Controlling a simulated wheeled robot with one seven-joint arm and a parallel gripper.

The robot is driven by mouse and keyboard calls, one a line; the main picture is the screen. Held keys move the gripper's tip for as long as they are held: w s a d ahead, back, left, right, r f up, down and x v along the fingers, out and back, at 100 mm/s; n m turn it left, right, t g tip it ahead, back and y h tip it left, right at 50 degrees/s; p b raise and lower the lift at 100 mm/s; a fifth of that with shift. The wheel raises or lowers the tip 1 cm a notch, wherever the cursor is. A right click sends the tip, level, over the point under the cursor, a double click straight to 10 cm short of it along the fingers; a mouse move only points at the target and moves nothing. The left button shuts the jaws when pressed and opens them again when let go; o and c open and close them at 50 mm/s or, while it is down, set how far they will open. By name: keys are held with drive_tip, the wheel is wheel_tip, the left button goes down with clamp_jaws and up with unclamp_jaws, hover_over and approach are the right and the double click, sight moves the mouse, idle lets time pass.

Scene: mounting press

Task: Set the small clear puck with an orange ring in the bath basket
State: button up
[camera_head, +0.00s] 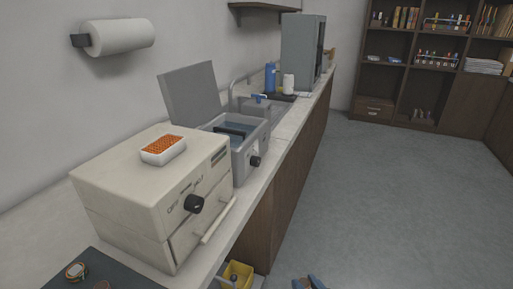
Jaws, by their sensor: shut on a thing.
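The bath (240,165) is a grey box on the counter with its lid (192,94) raised behind it. Liquid shows inside, with a dark bar-like part (231,132) that may belong to the basket. Small round pucks lie on a dark mat at the bottom left; one shows fairly well (77,270), another (100,286) is cut by the frame edge. Their ring colours are too small to tell surely. My gripper cannot be made out, nor anything held in it. A small blue shape (310,282) is cut off at the bottom edge; I cannot tell what it is.
A cream press-like box (150,185) with a black knob stands before the bath, a white tray of orange grains (163,149) on top. Behind are a sink tap, blue bottle (270,77) and grey cabinet (302,50). A yellow bin (237,272) sits below the counter edge. The right-hand floor is clear.

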drive_tip(key=s+d+f+m+h, duration=0.3)
drive_tip(key=d+f+h, duration=0.1)
drive_tip(key=d+f, duration=0.4)
drive_tip(key=shift+d+t, duration=0.3)
drive_tip(key=shift+d, duration=0.95)
drive_tip(key=shift+f, duration=0.1)
